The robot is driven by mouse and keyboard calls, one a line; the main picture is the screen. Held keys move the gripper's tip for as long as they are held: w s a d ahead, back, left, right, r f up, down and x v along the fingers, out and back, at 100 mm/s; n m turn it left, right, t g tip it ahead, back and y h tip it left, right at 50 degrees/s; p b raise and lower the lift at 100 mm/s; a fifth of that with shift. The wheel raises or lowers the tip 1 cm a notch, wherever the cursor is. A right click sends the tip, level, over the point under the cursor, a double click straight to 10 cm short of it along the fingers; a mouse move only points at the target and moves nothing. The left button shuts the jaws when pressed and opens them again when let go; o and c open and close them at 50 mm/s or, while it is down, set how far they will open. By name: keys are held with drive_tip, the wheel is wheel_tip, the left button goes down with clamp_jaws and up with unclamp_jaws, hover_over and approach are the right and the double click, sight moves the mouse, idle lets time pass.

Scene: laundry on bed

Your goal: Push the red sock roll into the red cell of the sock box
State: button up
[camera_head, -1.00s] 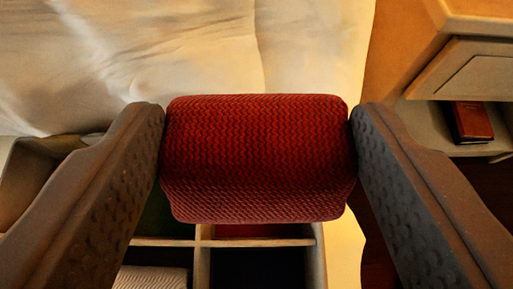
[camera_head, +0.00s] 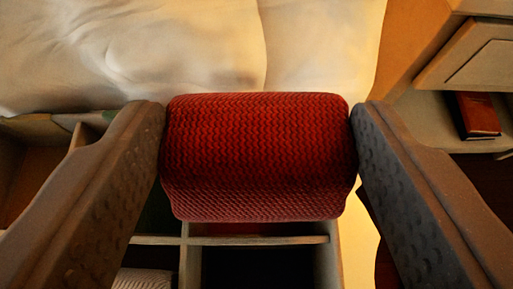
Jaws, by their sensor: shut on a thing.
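The red sock roll (camera_head: 258,155) is a ribbed dark-red cylinder lying crosswise in the middle of the view. My gripper (camera_head: 258,150) is shut on it, one dark finger at each end. The sock box (camera_head: 262,240) is below and behind the roll, with pale dividers between its cells. The roll hides part of the box. A dark green cell wall shows beside the left finger. The roll appears to be above the box, not in a cell.
A pale ribbed roll (camera_head: 145,279) lies in a front cell at the bottom left. The front cell right of it looks dark and empty. The white bedding (camera_head: 130,55) fills the back. A nightstand (camera_head: 480,60) with a red book (camera_head: 477,115) stands at the right.

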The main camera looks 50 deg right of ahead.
drive_tip(key=shift+f, duration=1.95)
idle(0.5)
drive_tip(key=shift+r, duration=0.1)
drive_tip(key=o, duration=1)
drive_tip(key=p+v, duration=0.3)
drive_tip(key=v, duration=1)
drive_tip(key=shift+s+a+r+p, duration=0.2)
drive_tip(key=shift+a+r+p, duration=0.05)
drive_tip(key=shift+p, duration=0.05)
